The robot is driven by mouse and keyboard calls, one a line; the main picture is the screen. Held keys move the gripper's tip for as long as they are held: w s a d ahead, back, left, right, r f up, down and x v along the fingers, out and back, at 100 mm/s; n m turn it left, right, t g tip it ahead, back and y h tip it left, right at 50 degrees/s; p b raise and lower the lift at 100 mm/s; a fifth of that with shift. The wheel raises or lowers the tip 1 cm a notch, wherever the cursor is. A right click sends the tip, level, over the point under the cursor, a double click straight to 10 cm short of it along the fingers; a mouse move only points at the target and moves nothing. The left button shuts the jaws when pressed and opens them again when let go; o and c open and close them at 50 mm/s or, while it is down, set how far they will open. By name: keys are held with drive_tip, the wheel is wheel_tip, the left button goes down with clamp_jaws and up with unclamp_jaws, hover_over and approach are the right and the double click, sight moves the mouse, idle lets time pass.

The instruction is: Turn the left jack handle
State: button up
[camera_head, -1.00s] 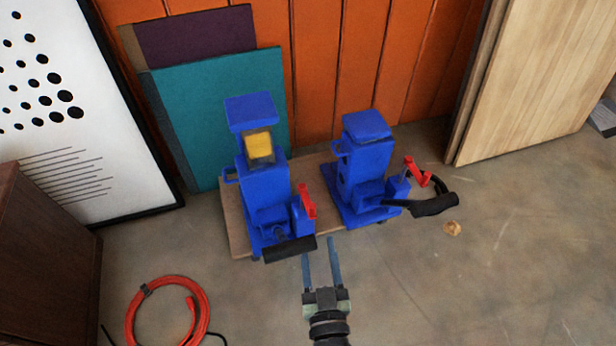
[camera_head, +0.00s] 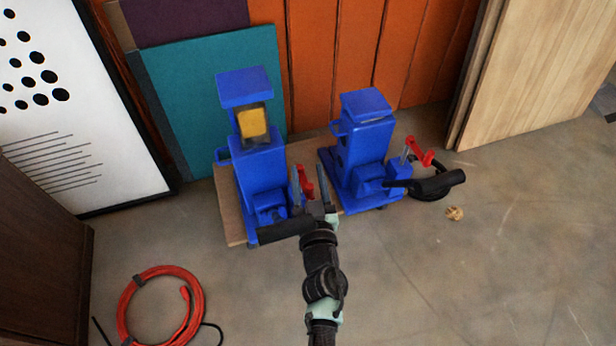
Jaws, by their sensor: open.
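The left jack (camera_head: 259,165) is a blue press with a yellow block near its top. A black handle (camera_head: 283,229) sticks out at its lower front, and a red lever (camera_head: 305,182) stands at its right side. My gripper (camera_head: 308,180) is open, with its two fingers on either side of the red lever in the picture. Whether they touch it cannot be told. My gripper's body hides the right end of the black handle. The right jack (camera_head: 360,150) is also blue, with its own red lever (camera_head: 419,152) and black handle (camera_head: 440,184).
Teal and purple panels lean on the orange wall behind. A coiled red hose (camera_head: 128,312) lies at lower left beside a dark cabinet (camera_head: 40,240). Floor at lower right is clear.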

drive_tip(key=shift+c, duration=0.2)
clamp_jaws()
idle(1.3)
